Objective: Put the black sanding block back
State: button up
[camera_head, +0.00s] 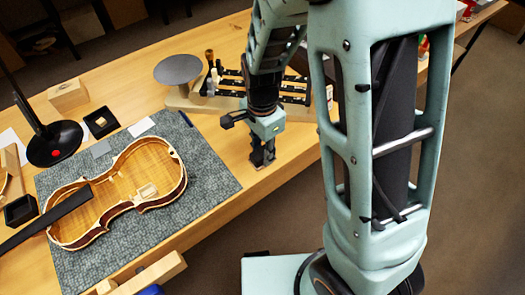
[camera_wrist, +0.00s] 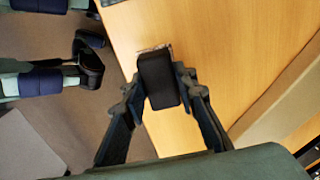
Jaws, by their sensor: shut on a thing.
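My gripper (camera_wrist: 161,84) is shut on the black sanding block (camera_wrist: 158,82), which sits between both fingers in the wrist view. In the head view my gripper (camera_head: 262,157) points down close to the table's front edge, right of the grey mat. The block is hard to make out between the fingertips there. The wooden table (camera_head: 215,125) lies beneath. I cannot tell whether the block touches the table top.
A violin body (camera_head: 125,185) lies on the grey mat (camera_head: 205,175) at left. A wooden rack with black rails (camera_head: 230,102) and a round grey disc (camera_head: 177,69) stand behind my gripper. Small black trays (camera_head: 101,122) and a black lamp (camera_head: 54,143) are farther left.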

aim_at(262, 152)
jog(key=o, duration=1.1)
jog(key=shift+o, duration=0.2)
notch_tip(262, 152, up, 12)
jog(key=p, duration=0.2)
jog(key=shift+r, duration=0.15)
